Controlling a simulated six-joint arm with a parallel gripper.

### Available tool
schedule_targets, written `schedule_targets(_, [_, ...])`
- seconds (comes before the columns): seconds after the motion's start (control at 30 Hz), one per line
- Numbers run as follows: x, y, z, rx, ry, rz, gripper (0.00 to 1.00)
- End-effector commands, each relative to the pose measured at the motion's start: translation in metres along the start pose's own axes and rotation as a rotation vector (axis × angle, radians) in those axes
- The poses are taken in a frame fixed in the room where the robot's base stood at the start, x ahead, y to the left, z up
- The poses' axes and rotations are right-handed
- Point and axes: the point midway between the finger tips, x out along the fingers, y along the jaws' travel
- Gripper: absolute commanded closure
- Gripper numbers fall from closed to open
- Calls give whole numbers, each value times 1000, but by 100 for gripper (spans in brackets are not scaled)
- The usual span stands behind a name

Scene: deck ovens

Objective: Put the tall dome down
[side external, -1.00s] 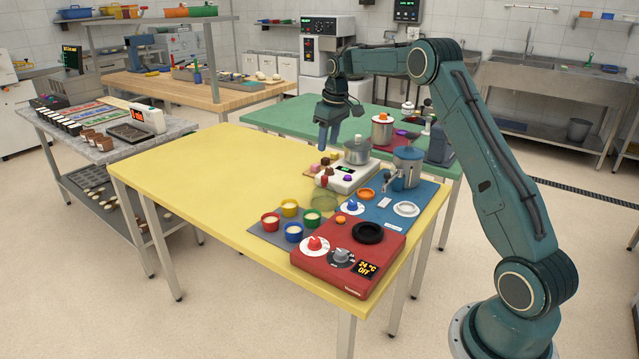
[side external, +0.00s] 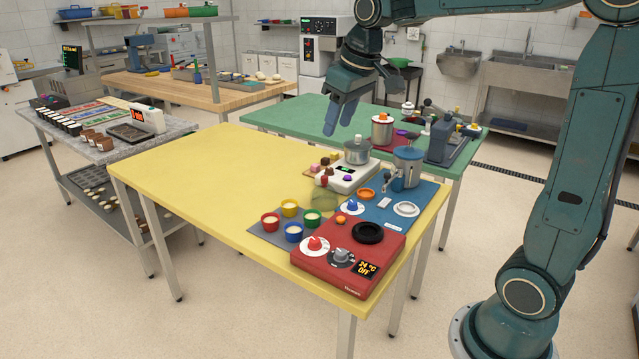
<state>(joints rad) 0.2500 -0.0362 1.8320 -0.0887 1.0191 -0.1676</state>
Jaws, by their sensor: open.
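My gripper (side external: 341,120) is open and empty in the side external view. Its fingers point down, and it appears raised above the far side of the yellow table (side external: 200,185). I cannot make out a tall dome with certainty. A faint see-through rounded shape (side external: 324,200) stands on the yellow table behind the small coloured cups, and I cannot tell whether it is the dome. My gripper is well apart from it.
A white scale (side external: 346,177) bears a grey pot (side external: 357,150). A blue mat (side external: 378,225) holds a blue-grey pot (side external: 407,167). A red hot plate (side external: 335,270) and several cups are at the front. The yellow table's left part is clear; a green table (side external: 285,117) stands behind.

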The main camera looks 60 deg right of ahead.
Motion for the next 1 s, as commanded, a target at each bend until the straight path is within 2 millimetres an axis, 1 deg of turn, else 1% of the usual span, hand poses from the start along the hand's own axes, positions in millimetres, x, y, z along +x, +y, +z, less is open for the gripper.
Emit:
schedule_targets(0.03, [-8, -9, 12, -3, 12, 0, 57])
schedule_targets(0.1, [-15, -19, 28, -1, 26, -1, 57])
schedule_targets(0.17, [-20, -28, 41, -2, 38, -2, 57])
schedule_targets(0.33, [-30, -48, 83, -1, 71, -7, 57])
schedule_targets(0.5, [-33, -64, 126, 1, 103, -14, 57])
schedule_targets(0.7, [-28, -77, 174, 5, 139, -24, 57])
schedule_targets(0.83, [-23, -81, 195, 6, 156, -30, 57])
schedule_targets(0.9, [-21, -82, 202, 7, 161, -32, 57])
schedule_targets(1.0, [-19, -83, 208, 9, 165, -33, 57])
